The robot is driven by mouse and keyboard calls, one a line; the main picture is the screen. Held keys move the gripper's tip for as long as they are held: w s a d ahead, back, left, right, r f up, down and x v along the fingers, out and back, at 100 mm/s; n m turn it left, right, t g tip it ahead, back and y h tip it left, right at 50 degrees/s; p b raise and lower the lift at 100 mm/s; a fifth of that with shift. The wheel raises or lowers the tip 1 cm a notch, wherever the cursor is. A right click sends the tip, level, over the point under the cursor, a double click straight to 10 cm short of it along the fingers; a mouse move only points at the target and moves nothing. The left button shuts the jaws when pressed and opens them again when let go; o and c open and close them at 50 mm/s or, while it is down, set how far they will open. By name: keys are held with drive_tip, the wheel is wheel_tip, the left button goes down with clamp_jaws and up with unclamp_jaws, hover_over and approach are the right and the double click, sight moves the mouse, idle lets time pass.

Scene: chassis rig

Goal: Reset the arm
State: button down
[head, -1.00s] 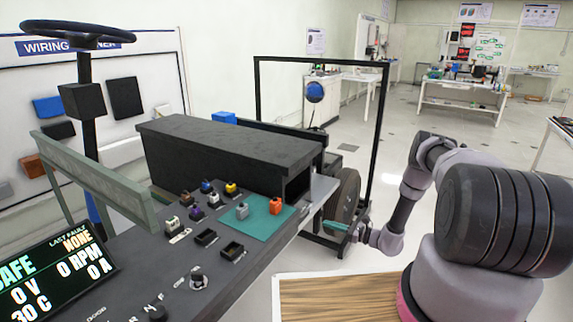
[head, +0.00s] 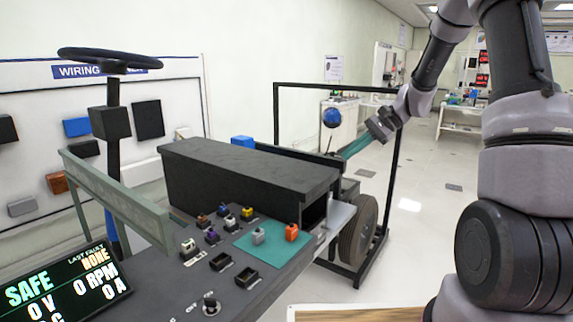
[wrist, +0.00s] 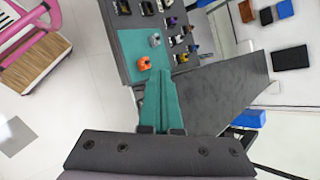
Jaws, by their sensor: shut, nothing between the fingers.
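My gripper (head: 356,148) shows in the head view, raised in the air to the right of the dark box, in front of the black frame. Its green fingers are together and point left and down, with nothing held. In the wrist view my gripper (wrist: 160,78) points toward the teal mat (wrist: 128,48), its fingers closed side by side. My arm is folded upward at the right of the head view. The gripper appears apart from the console and everything on it.
The console (head: 170,290) carries a long dark box (head: 250,170), a teal mat (head: 262,250) with an orange part (head: 291,232) and a grey part (head: 258,236), and several small coloured parts. A black frame (head: 276,110) and a wheel (head: 358,230) stand behind. Floor at right is clear.

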drive_tip(key=s+d+r+n+t+h, duration=0.2)
drive_tip(key=s+r, duration=0.6)
drive_tip(key=s, duration=0.4)
drive_tip(key=s+d+r+n+t+h, duration=0.3)
drive_tip(key=s+r, duration=0.6)
drive_tip(key=s, duration=0.4)
drive_tip(key=d+t+h, duration=0.1)
drive_tip(key=t+h, duration=0.1)
drive_tip(key=shift+h, duration=0.3)
drive_tip(key=shift+s, duration=0.1)
